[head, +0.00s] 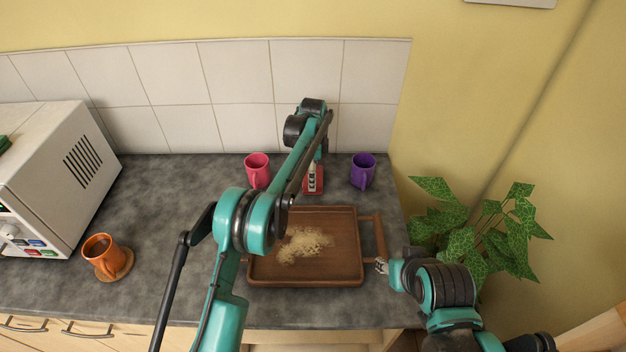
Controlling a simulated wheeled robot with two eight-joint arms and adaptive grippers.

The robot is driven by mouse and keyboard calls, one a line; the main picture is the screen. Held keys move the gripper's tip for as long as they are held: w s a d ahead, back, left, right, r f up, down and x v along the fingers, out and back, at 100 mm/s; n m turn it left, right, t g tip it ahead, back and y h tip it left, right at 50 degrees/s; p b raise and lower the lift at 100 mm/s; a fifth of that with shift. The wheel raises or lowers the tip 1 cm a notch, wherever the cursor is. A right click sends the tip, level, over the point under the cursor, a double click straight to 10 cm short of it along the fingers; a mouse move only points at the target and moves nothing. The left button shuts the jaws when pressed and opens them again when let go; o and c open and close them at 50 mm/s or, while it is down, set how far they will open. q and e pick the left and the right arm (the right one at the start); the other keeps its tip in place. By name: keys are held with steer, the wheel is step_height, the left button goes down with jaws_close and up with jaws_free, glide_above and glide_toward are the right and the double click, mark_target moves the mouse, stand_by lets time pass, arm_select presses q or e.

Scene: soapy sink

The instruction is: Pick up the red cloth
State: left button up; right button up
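The red cloth (319,184) shows as a small red patch on the counter behind the wooden tray, between a pink mug and a purple mug. My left gripper (311,180) is over the red cloth and hides much of it. Whether its fingers are open or shut on the cloth is too small to tell. My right gripper (381,267) is at the tray's right handle, well away from the cloth. Its finger opening is also too small to judge.
The wooden tray (345,273) holds a pile of pale crumbs (303,243). The pink mug (256,170) and purple mug (363,171) flank the cloth. An orange mug (103,258), a microwave (55,165) and clear counter lie left. A leafy plant (480,225) stands right.

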arm_select(q)
steer(key=shift+r, duration=0.1)
step_height(320, 180, up, 4)
steer(key=shift+r+p, duration=0.25)
steer(key=shift+p, duration=0.55)
steer(key=s+d+r+p, duration=0.2)
steer(key=s+d+r, duration=0.4)
steer(key=d, duration=0.3)
steer(key=shift+s+d+r, duration=0.15)
steer(key=shift+s+d, duration=0.1)
steer(key=shift+s, duration=0.1)
